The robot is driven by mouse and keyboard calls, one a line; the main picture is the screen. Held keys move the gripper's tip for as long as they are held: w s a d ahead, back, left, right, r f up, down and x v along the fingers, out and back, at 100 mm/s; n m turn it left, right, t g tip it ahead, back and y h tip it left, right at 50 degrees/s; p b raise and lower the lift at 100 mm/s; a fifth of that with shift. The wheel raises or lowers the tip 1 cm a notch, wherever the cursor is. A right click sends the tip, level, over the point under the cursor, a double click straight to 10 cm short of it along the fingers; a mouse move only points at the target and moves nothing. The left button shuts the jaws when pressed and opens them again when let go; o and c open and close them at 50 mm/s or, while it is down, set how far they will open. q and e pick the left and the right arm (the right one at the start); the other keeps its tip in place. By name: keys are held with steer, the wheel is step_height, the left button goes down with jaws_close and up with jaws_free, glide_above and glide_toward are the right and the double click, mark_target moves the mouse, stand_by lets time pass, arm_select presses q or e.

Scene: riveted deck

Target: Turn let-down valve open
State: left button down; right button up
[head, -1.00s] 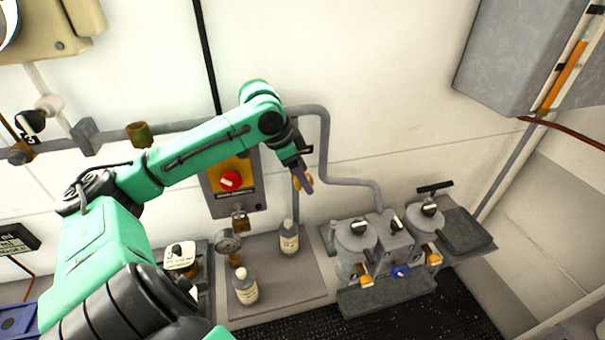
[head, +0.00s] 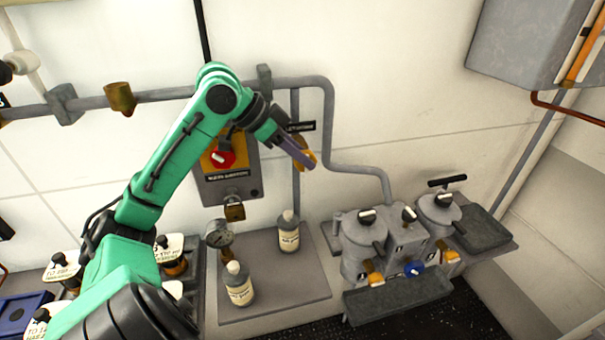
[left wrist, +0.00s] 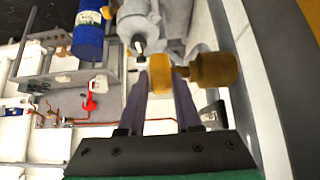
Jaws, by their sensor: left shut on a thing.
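My left gripper (head: 303,157) is shut on a yellow-orange valve handle (head: 311,160) on the vertical grey pipe at the back wall. A small black label (head: 301,126) sits just above it; I cannot read it. The fingers partly hide the handle in the head view. My right gripper is out of view.
A panel with a red knob (head: 222,160) is left of the valve, partly behind my arm. Grey lidded pots (head: 362,240) stand at the right.

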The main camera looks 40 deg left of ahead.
arm_select(q)
steer(key=shift+r, duration=0.15)
steer(key=c, duration=0.6)
jaws_free()
steer(key=shift+w, duration=0.1)
steer(key=b+v, duration=0.1)
steer(key=v, duration=1.3)
steer(key=shift+s+b, duration=0.3)
steer(key=shift+b, duration=0.1)
